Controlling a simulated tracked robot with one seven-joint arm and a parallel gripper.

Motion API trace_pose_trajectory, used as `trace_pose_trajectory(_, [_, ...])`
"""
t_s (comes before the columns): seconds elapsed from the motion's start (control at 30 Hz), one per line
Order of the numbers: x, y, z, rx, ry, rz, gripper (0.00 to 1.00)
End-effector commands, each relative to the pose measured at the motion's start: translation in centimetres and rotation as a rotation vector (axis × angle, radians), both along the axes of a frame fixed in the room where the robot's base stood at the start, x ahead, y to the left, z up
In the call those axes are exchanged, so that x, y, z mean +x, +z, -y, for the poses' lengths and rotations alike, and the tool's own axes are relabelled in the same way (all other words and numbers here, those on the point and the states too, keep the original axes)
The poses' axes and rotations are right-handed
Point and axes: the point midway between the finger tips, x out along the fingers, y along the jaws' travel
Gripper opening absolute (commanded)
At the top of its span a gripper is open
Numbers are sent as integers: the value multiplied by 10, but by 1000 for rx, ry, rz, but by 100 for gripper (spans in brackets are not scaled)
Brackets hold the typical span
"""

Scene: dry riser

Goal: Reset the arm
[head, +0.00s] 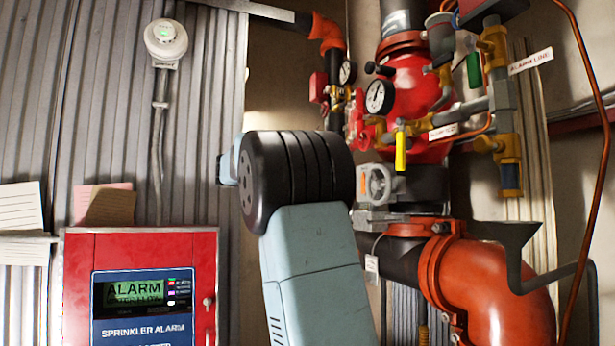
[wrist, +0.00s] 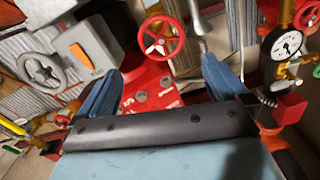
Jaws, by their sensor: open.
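My arm (head: 310,255) rises in the middle of the head view, with its dark ribbed joint in front of the pipework. My gripper (wrist: 160,70) shows in the wrist view as two blue fingers set wide apart. It is open, and nothing is seen held between the fingers. Beyond the fingers is a red handwheel (wrist: 161,37) above a red surface with pale markings. In the head view my gripper is not seen.
A red sprinkler alarm panel (head: 140,240) is at lower left. Red riser pipework (head: 410,85) with a pressure gauge (head: 379,97), a yellow-handled valve (head: 400,150) and a grey handwheel (head: 375,185) stands at right. A gauge (wrist: 286,44) also shows in the wrist view.

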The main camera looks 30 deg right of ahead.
Motion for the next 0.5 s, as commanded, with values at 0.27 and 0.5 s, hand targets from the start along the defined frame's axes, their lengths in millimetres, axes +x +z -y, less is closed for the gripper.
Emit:
trace_pose_trajectory(0.27, [0, 0, 0, 0, 0, 0, 100])
trace_pose_trajectory(0.5, [-15, -22, 9, 124, 49, -80, 100])
